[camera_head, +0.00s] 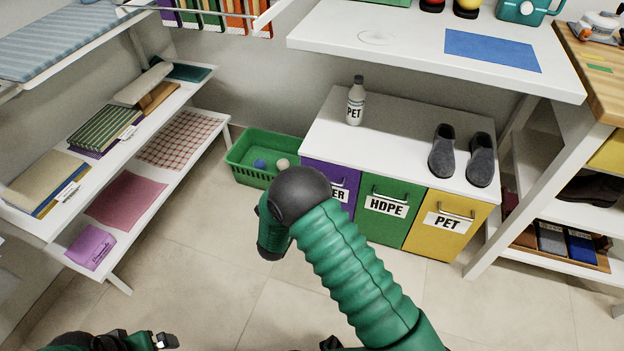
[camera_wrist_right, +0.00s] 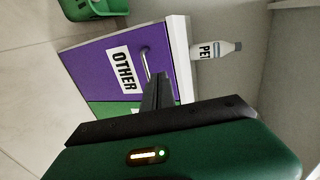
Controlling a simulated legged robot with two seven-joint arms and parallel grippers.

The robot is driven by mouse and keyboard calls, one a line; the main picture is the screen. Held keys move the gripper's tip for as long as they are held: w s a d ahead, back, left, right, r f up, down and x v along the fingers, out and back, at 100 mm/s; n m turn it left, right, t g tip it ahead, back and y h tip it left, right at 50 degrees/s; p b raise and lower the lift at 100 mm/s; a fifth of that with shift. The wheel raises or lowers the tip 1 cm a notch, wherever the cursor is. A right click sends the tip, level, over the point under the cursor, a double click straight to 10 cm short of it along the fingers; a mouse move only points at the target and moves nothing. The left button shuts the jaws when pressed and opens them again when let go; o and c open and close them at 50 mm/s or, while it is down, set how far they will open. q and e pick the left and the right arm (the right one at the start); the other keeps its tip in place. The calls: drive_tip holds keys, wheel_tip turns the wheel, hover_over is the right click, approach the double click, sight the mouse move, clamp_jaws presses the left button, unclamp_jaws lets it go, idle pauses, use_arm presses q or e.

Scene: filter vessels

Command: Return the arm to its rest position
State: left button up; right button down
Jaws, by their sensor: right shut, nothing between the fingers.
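My right arm (camera_head: 355,270) reaches in from the lower right of the head view, and its black joint (camera_head: 298,195) covers part of the purple bin front. The right gripper is hidden in the head view. In the right wrist view the right gripper (camera_wrist_right: 157,78) is shut and empty. Its fingers overlap the purple OTHER drawer front (camera_wrist_right: 98,62) near the handle (camera_wrist_right: 146,62); I cannot tell whether they touch. My left gripper (camera_head: 160,341) shows only partly at the bottom left edge, over the floor, and its opening is unclear.
A white PET bottle (camera_head: 355,106) and dark shoes (camera_head: 442,152) stand on the cabinet top (camera_head: 395,135). Green HDPE (camera_head: 385,222) and yellow PET (camera_head: 450,230) fronts are closed. A green basket (camera_head: 243,172) holds balls. A low shelf (camera_head: 130,205) stands left; the floor (camera_head: 215,270) between is clear.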

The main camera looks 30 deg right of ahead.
drive_tip(key=s+a+r+n+y, duration=0.3)
drive_tip(key=a+r+n+y, duration=0.4)
drive_tip(key=a+n+y, duration=0.5)
drive_tip(key=s+r+n+g+h+p, duration=0.1)
drive_tip(key=s+r+n+g+p, duration=0.15)
drive_tip(key=s+n, duration=0.7)
drive_tip(key=s+r+n+g+p, duration=0.15)
drive_tip(key=s+n+g, duration=0.4)
drive_tip(key=s, duration=0.75)
use_arm(q)
drive_tip(key=w+p+v, duration=0.3)
drive_tip(key=p+v, duration=0.8)
drive_tip(key=v, duration=0.2)
drive_tip(key=w+r+p+v, duration=0.1)
drive_tip(key=w+p+v, duration=0.1)
drive_tip(key=p+v, duration=1)
drive_tip(key=w+r+p+v, duration=0.1)
drive_tip(key=w+p+v, duration=0.2)
drive_tip(key=p+v, duration=0.9)
drive_tip(key=shift+a+r, duration=0.25)
drive_tip(key=shift+r, duration=0.55)
use_arm(e)
wheel_tip(320, 180, up, 36)
drive_tip(key=t, duration=0.1)
drive_tip(key=shift+w+n, duration=0.3)
drive_tip(key=shift+n, duration=0.1)
use_arm(q)
drive_tip(key=shift+w, duration=0.15)
use_arm(e)
drive_tip(key=shift+d+r, duration=0.1)
